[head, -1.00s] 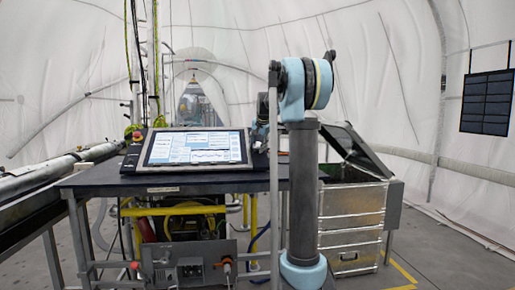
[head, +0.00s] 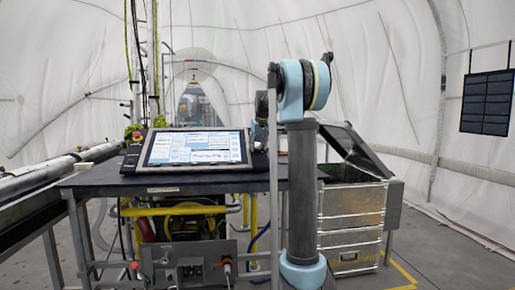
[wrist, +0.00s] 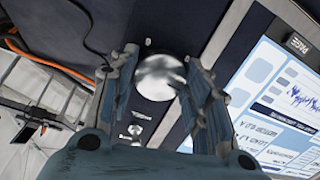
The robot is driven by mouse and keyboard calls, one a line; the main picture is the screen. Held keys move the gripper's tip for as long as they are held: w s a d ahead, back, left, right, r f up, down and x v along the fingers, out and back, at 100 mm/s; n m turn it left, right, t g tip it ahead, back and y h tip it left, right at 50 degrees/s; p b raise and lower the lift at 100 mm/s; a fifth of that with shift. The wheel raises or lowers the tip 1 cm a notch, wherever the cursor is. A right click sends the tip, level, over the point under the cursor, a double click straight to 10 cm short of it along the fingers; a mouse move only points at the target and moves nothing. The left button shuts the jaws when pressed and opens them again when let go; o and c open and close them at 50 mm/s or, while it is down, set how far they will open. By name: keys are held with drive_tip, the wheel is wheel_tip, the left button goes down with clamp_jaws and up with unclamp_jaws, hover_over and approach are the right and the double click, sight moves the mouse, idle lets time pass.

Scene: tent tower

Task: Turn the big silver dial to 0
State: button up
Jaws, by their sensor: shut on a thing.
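The big silver dial (wrist: 158,77) is a round, shiny metal knob on a dark panel in the wrist view. My gripper (wrist: 160,66) has one finger on each side of it and is shut on it. The dial's pointer and any number marks cannot be made out. In the head view the dial cannot be made out, and my arm blocks part of the area right of the screen.
A lit screen (head: 196,148) stands tilted on the dark table (head: 110,181); it also shows beside the dial in the wrist view (wrist: 285,100). Small silver knobs (wrist: 135,130) sit near the dial. An open metal case (head: 352,207) stands right of the table.

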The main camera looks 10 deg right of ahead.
drive_tip(key=n, duration=1)
drive_tip(key=shift+h, duration=0.3)
idle(0.4)
drive_tip(key=o, duration=1.1)
drive_tip(key=shift+c, duration=0.2)
drive_tip(key=shift+r, duration=0.1)
drive_tip(key=v, duration=1.1)
drive_tip(key=shift+r, duration=0.35)
drive_tip(key=shift+s+a, duration=0.1)
drive_tip(key=shift+s, duration=0.05)
